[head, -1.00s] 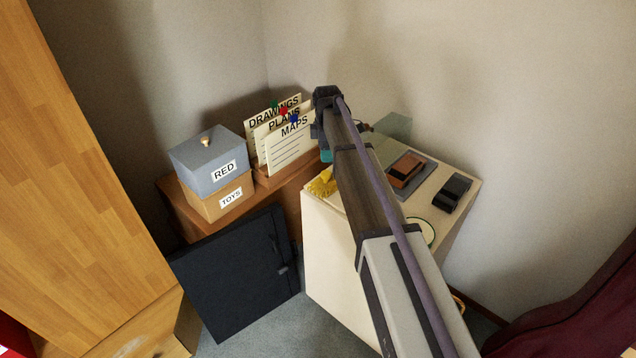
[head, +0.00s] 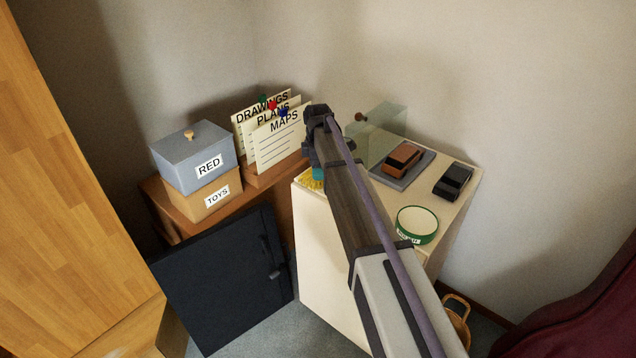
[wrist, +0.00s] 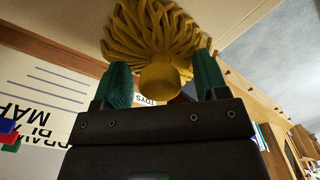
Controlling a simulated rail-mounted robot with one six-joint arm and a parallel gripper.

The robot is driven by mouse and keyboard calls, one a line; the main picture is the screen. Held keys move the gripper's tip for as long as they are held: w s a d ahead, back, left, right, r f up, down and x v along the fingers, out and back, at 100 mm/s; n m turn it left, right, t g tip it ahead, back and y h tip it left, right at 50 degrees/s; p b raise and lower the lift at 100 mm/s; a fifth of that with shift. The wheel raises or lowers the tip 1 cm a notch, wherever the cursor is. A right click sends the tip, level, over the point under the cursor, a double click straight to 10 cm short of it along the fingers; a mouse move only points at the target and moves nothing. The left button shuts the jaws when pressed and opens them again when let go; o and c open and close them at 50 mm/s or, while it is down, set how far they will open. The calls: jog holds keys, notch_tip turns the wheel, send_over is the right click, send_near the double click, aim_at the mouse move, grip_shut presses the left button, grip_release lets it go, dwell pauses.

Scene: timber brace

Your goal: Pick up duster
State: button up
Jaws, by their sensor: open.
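The duster (wrist: 160,30) is yellow, with a fan of thick strands and a round handle end, at the top middle of the wrist view. In the head view only a little of its yellow (head: 312,184) shows at the near-left corner of the cream cabinet top; my arm hides the rest. My gripper (wrist: 162,72) is open, one teal finger on each side of the duster's round end. I cannot tell whether either finger touches it. In the head view my gripper (head: 318,173) is right at the duster, mostly hidden by my wrist.
The cream cabinet (head: 325,250) also holds a green-rimmed round dish (head: 417,222), a brown block on a grey pad (head: 402,160), a black object (head: 453,181) and a translucent greenish box (head: 383,130). Left stand a file holder (head: 275,140) and stacked RED (head: 190,160) and TOYS (head: 210,202) boxes.

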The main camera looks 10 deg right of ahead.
jog(key=shift+r, duration=0.15)
jog(key=c, duration=1)
notch_tip(320, 180, up, 10)
jog(key=p, duration=1)
jog(key=shift+r, duration=0.2)
jog(key=shift+c, duration=0.2)
jog(key=shift+f, duration=0.15)
jog(key=o, duration=0.4)
jog(key=shift+c, duration=1.4)
